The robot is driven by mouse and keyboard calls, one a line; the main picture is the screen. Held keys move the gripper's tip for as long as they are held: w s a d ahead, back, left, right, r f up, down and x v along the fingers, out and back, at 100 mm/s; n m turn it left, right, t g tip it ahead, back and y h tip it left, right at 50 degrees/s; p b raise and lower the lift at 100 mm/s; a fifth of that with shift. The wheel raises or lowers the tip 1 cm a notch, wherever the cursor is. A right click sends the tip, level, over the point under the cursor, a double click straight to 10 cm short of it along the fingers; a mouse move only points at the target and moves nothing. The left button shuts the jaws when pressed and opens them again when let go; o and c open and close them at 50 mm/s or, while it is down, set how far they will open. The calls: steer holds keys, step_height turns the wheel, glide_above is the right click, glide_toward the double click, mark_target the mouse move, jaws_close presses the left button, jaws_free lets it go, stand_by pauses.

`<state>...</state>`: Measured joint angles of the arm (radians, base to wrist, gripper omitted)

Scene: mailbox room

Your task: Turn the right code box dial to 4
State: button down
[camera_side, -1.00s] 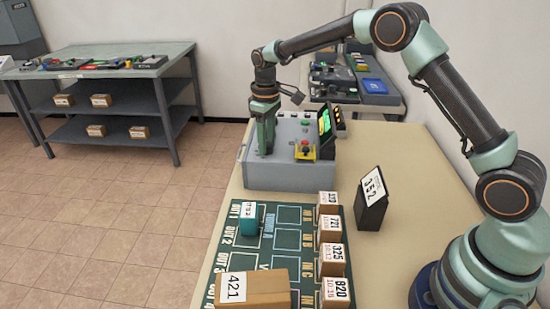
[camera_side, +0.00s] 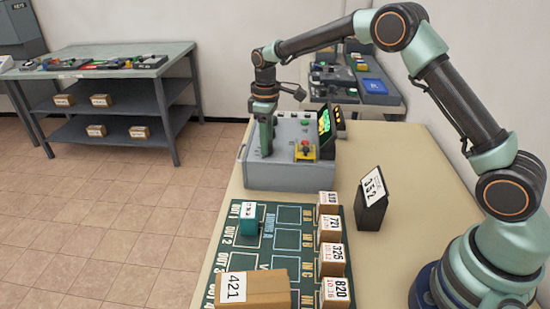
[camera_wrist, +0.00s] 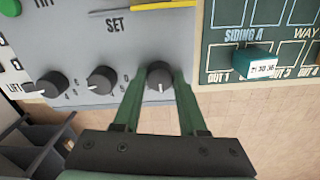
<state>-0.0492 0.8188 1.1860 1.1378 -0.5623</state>
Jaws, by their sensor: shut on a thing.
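The grey code box (camera_side: 290,180) stands on the table in the side view. In the wrist view it has a row of three black dials under the word SET. The right dial (camera_wrist: 159,73) sits between the two green fingers of my gripper (camera_wrist: 158,82), which is shut on it. Its white pointer mark faces the bottom of the picture. The middle dial (camera_wrist: 100,79) and left dial (camera_wrist: 50,83) stand free to the left. The numbers around the right dial are hidden or too small to read. In the side view my gripper (camera_side: 267,152) reaches down onto the box's left part.
A green mat (camera_side: 278,237) in front of the box bears a teal block (camera_side: 249,220), several small labelled boxes and a larger box (camera_side: 252,290) marked 421. A black sign (camera_side: 372,200) reading 352 stands to the right. The tabletop right of the sign is clear.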

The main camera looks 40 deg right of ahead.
steer(key=shift+c, duration=2.3)
jaws_free()
step_height(320, 180, up, 12)
steer(key=shift+r, duration=0.2)
steer(key=s+d+r+m+t, duration=0.1)
steer(key=s+r+m+t, duration=0.1)
steer(key=s+r, duration=0.4)
steer(key=s+f+m+t, duration=0.1)
steer(key=s+f+m, duration=0.1)
steer(key=s, duration=0.7)
steer(key=s+d+f+m+t, duration=0.1)
steer(key=s+m+t, duration=0.1)
steer(key=s, duration=0.7)
steer(key=shift+s+d+f+m+t, duration=0.15)
steer(key=shift+d+f+m+t, duration=0.15)
steer(key=shift+f+m, duration=0.15)
